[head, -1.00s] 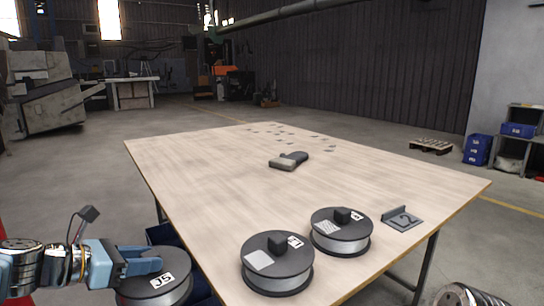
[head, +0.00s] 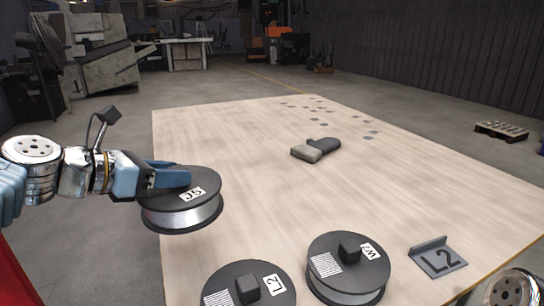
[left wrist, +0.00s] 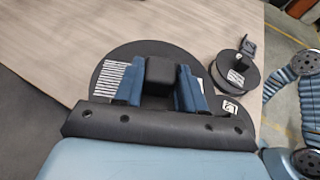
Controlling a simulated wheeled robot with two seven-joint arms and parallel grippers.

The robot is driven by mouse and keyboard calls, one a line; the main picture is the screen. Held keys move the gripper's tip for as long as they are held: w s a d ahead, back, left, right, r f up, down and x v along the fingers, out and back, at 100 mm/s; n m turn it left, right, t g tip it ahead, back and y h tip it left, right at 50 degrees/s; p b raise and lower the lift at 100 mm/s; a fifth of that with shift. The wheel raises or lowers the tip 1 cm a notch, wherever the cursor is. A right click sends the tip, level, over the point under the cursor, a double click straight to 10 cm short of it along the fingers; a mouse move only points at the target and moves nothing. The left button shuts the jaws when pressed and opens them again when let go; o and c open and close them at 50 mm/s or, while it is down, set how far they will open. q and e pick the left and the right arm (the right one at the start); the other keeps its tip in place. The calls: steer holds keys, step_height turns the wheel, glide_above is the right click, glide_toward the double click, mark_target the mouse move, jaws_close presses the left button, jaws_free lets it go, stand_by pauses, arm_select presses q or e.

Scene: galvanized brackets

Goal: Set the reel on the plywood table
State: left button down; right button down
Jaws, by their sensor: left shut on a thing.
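My left gripper (head: 172,177) is shut on the knob of a reel marked J5 (head: 185,213), a black-flanged disc with a silver band. The reel hangs roughly level at the near left edge of the plywood table (head: 240,180), and looks raised above it. In the left wrist view the two blue fingers (left wrist: 156,88) press on either side of the black knob, and the reel (left wrist: 110,58) fills the middle over pale wood. My right gripper is not visible in the head view, only part of my right arm at the lower right corner.
A reel marked L2 (head: 222,289) and another reel (head: 338,283) stand on the near part of the table. A grey and dark object (head: 316,149) and several small flat pieces (head: 320,123) lie farther back. The table's middle is clear.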

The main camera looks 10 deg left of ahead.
mark_target(199, 167)
arm_select(q)
steer(key=w+f, duration=0.1)
steer(key=w, duration=0.1)
steer(key=w+f, duration=0.1)
steer(key=w, duration=0.2)
steer(key=w+d+f, duration=0.1)
steer(key=w+f, duration=0.1)
steer(key=w, duration=0.1)
steer(key=shift+w+b, duration=0.2)
steer(key=shift+b, duration=0.1)
steer(key=shift+w+d+f+b, duration=0.1)
steer(key=shift+w+f+b, duration=0.4)
steer(key=shift+w+f, duration=0.7)
steer(key=shift+w+d+f+b, duration=0.15)
steer(key=shift+w+f+b, duration=0.4)
steer(key=shift+f, duration=1.2)
steer(key=shift+w+d+f+b, duration=0.1)
steer(key=shift+w+f+b, duration=0.35)
steer(key=shift+w+f, duration=0.75)
steer(key=shift+s+f, duration=0.3)
steer(key=shift+f, duration=0.15)
steer(key=c, duration=0.6)
jaws_free()
steer(key=shift+c, duration=0.2)
